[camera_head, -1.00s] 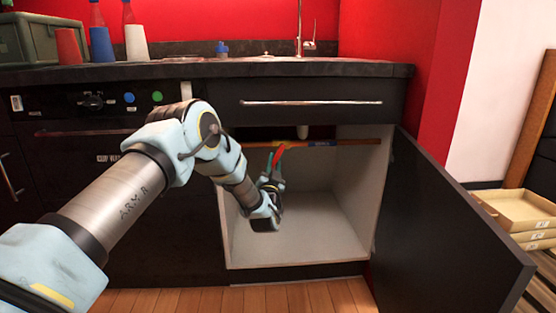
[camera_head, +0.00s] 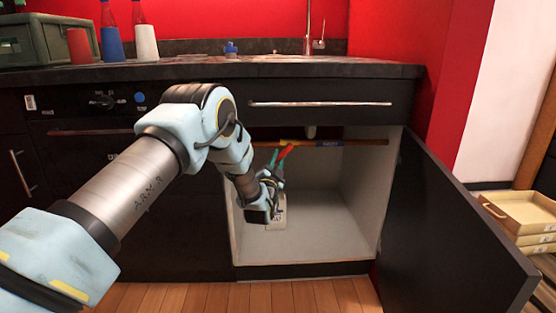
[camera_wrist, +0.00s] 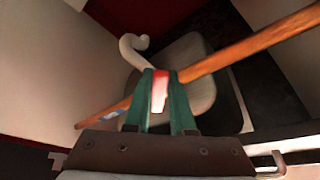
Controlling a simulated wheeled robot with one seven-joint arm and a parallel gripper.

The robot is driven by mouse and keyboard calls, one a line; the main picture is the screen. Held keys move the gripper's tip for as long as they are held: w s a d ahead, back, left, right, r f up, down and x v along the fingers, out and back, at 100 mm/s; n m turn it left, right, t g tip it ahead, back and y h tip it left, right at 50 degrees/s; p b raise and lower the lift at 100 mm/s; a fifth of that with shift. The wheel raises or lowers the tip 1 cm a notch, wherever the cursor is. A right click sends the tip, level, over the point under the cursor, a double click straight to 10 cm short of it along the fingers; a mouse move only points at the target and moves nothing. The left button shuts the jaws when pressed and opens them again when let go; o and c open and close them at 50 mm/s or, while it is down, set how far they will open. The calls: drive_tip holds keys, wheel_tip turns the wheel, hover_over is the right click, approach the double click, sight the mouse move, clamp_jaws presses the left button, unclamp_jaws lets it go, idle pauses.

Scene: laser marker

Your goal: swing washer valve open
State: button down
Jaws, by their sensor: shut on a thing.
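The red valve handle (camera_head: 286,151) is inside the open under-sink cabinet, beside the wooden-brown pipe (camera_head: 355,143) that crosses the top of the opening. My gripper (camera_head: 278,156) reaches up into the cabinet. In the wrist view, my gripper's green fingers (camera_wrist: 160,88) are shut on the handle, whose red end and bright pale part (camera_wrist: 159,98) show between them. The pipe (camera_wrist: 250,43) runs diagonally behind the fingers. The valve body is mostly hidden, so its turn angle cannot be told.
The open cabinet door (camera_head: 455,225) stands to the right. A white curved drain pipe (camera_wrist: 134,50) is behind the handle. A pale tag (camera_head: 280,213) shows beside my wrist. The counter (camera_head: 220,70) lies above my arm.

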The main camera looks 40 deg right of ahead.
drive_tip(key=c, duration=0.8)
unclamp_jaws()
drive_tip(key=shift+o, duration=0.2)
